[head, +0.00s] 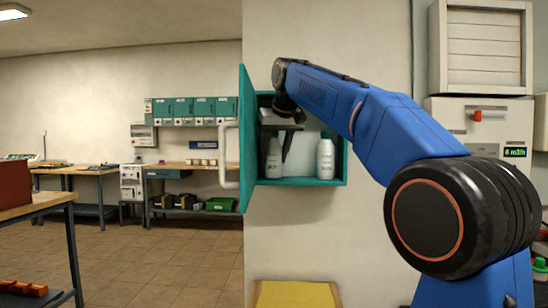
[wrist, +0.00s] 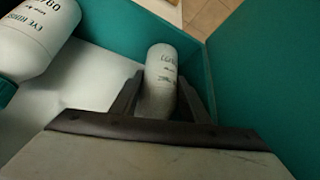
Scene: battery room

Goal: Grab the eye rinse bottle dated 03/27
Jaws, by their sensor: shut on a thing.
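A white eye rinse bottle (head: 273,158) stands at the left inside the open teal wall cabinet (head: 315,182). My gripper (head: 279,143) reaches in from above and is shut on this bottle. In the wrist view the bottle (wrist: 160,82) is between the two fingers of my gripper (wrist: 158,95); its print is too blurred to read. A second white bottle (head: 325,157) stands at the right in the cabinet. In the wrist view this second bottle (wrist: 38,38) shows "EYE RINSE" and part of a date that seems to start with 09.
The cabinet's teal door (head: 244,140) stands open at the left, close to my gripper, with a white handle (head: 229,155). A yellow-topped thing (head: 295,294) is below the cabinet. A grey box with a red knob (head: 478,116) is on the right. Workbenches stand far left.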

